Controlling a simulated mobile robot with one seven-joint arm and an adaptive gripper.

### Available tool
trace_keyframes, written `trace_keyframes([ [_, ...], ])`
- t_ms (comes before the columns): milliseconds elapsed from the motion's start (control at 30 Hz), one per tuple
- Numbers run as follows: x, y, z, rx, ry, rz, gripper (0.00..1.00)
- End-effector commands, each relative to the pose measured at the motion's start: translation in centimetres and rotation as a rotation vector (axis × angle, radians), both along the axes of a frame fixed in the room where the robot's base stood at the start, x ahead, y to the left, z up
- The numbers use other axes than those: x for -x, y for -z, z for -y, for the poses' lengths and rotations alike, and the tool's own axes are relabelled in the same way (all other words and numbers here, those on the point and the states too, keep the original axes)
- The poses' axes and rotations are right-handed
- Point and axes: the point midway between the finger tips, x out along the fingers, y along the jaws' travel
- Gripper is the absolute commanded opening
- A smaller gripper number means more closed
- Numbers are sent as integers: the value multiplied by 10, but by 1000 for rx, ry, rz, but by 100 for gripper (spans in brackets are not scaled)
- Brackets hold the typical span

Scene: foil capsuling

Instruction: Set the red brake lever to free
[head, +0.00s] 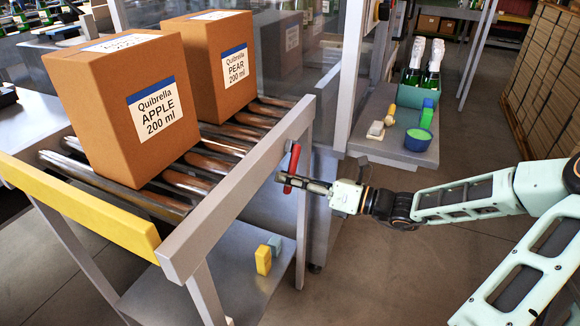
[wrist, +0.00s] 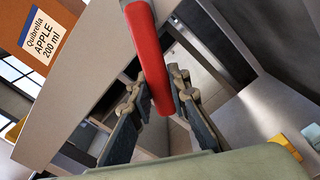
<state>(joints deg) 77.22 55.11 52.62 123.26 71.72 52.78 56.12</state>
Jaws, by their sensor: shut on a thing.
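The red brake lever (head: 293,164) is on the side of the roller conveyor's grey frame, near its right-hand leg. In the head view it stands close to upright, slightly tilted. In the wrist view the red lever (wrist: 149,55) runs from the top edge down between my fingers. My gripper (head: 287,181) is shut on the lever's lower part, and its fingertips (wrist: 157,88) lie on either side of the red grip. The lever's pivot and any free or locked marking cannot be made out.
Two cardboard boxes, APPLE (head: 125,110) and PEAR (head: 215,65), stand on the conveyor rollers (head: 185,182). A yellow block (head: 263,260) and a blue-grey one sit on the shelf below. A side table (head: 372,147) holds a bowl, small blocks and bottles in a green crate.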

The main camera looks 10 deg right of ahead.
Motion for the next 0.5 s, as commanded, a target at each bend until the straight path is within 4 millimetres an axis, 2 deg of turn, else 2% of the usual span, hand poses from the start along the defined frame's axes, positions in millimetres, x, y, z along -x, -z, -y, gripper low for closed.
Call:
trace_keyframes([
  [33, 1, -7, -2, -13, -1, -18, 0],
  [500, 9, -11, -7, -107, 0, -149, 0],
])
